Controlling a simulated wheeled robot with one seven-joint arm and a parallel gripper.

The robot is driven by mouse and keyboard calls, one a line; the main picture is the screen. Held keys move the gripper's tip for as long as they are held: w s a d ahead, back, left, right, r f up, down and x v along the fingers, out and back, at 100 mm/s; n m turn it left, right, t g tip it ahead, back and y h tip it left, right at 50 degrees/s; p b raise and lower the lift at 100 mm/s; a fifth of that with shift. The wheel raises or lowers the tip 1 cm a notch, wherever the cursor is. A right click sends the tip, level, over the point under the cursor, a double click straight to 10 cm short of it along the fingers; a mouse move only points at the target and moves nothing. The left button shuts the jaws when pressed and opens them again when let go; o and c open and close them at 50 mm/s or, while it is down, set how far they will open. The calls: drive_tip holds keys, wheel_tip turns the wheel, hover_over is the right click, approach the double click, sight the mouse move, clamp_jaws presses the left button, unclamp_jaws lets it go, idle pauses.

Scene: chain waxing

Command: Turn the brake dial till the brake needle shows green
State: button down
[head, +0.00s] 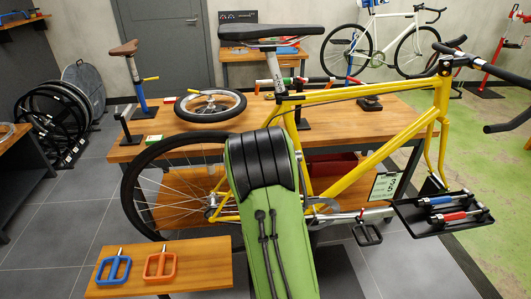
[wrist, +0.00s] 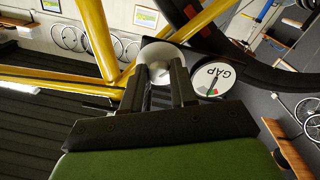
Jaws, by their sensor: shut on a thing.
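In the wrist view, my gripper (wrist: 158,78) has its two dark fingers closed on the brake dial (wrist: 155,52), a round silver-grey knob beside the yellow frame tubes. Just right of it is the round white brake gauge (wrist: 214,79), marked GAP, seen upside down. Green and a little red show low on its face by the thin needle. The needle's exact reading is too small to tell. In the head view, my green arm hides the gripper, dial and gauge. The yellow bicycle (head: 370,90) stands there beyond my arm.
A wooden workbench (head: 390,113) stands behind the bicycle, with a small wheel (head: 210,106) on it. A low wooden board (head: 205,256) at front left holds a blue pedal (head: 114,266) and an orange pedal (head: 160,265). A black tool tray (head: 425,224) is at the right. Grey floor is free at far left.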

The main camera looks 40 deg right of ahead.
drive_tip(key=shift+f+m, duration=0.2)
drive_tip(key=shift+m, duration=0.1)
drive_tip(key=c, duration=0.9)
unclamp_jaws()
drive_tip(key=shift+r, duration=0.15)
